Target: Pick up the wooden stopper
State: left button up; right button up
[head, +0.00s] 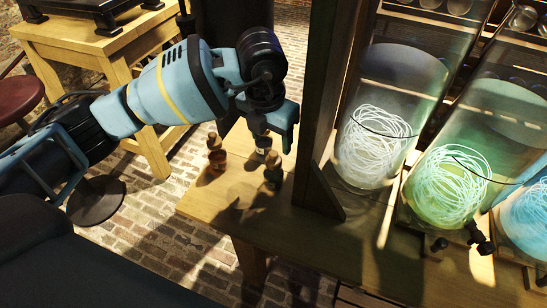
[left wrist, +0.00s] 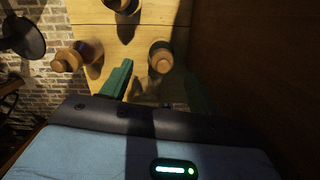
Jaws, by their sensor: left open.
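Several small wooden stopper-like pieces with round tops stand on the wooden table. One wooden stopper (head: 272,161) is just under my left gripper (head: 276,150) in the head view. In the left wrist view this stopper (left wrist: 160,59) appears just beyond the open, empty green fingers (left wrist: 158,82), roughly in line with the gap between them. Another wooden piece (head: 216,158) stands to the left, near the table edge; it also shows in the left wrist view (left wrist: 68,60). Whether the fingers reach around the near stopper, I cannot tell. My right gripper is not in view.
A dark upright post (head: 318,110) rises close to the right of my left gripper. Beyond it stand large glass jars with glowing coils, white (head: 375,145) and green (head: 450,185). A round stool (head: 18,98) is at the far left. The table front is clear.

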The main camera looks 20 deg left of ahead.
aim_at(273, 153)
pick_arm(q)
jog(key=shift+f, duration=0.25)
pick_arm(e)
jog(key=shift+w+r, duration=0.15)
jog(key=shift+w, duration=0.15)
pick_arm(q)
jog(key=shift+f, duration=0.25)
jog(key=f, duration=0.4)
jog(key=shift+d+f, duration=0.25)
jog(key=shift+d, duration=0.05)
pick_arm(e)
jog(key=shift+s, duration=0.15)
pick_arm(q)
jog(key=c, duration=1.1)
jog(key=shift+o, duration=0.2)
